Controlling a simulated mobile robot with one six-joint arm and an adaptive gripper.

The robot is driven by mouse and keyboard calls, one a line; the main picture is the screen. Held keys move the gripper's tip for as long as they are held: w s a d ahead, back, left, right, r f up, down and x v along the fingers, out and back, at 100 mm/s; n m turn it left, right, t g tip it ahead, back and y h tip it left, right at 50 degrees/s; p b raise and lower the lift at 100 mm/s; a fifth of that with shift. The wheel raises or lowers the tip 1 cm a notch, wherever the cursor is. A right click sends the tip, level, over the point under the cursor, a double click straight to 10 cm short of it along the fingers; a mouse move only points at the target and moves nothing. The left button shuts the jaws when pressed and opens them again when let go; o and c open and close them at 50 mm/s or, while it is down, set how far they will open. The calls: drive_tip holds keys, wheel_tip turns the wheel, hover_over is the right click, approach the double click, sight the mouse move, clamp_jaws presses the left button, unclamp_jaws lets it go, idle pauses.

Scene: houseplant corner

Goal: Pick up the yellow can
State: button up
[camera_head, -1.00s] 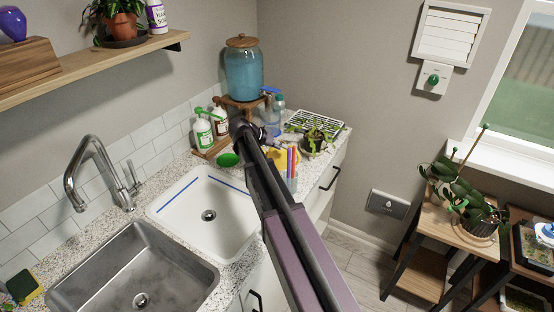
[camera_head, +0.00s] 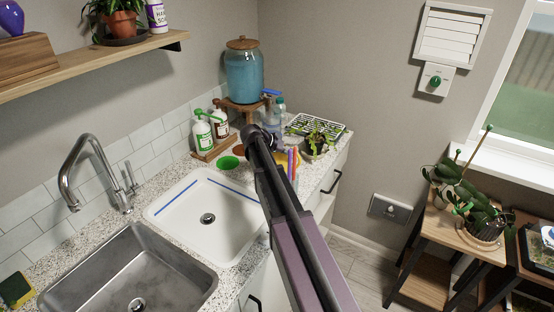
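A small patch of yellow (camera_head: 282,158), which looks like part of the yellow can, shows on the counter behind my arm. My arm hides most of it, so its shape and full outline cannot be made out. My arm reaches from the bottom right up to the counter, and its dark far end (camera_head: 254,137) is just left of and above the yellow patch in the picture. The gripper's fingers are not clear there, and I cannot tell whether they touch anything.
Purple and orange sticks (camera_head: 293,162) stand close right of my arm. A green bowl (camera_head: 229,163), spray bottles on a tray (camera_head: 212,151), a clear bottle (camera_head: 279,112) and a seedling pot (camera_head: 318,140) crowd the counter. A white sink (camera_head: 182,213) is left.

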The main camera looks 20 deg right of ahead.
sight(298, 156)
drive_tip(key=b+x, duration=0.2)
drive_tip(key=x, duration=0.1)
drive_tip(key=shift+w+f, duration=0.1)
drive_tip(key=shift+f, duration=0.25)
drive_tip(key=shift+b+x, duration=0.45)
drive_tip(key=shift+x, duration=0.3)
drive_tip(key=shift+d+r, duration=0.1)
drive_tip(key=shift+r, duration=0.1)
clamp_jaws()
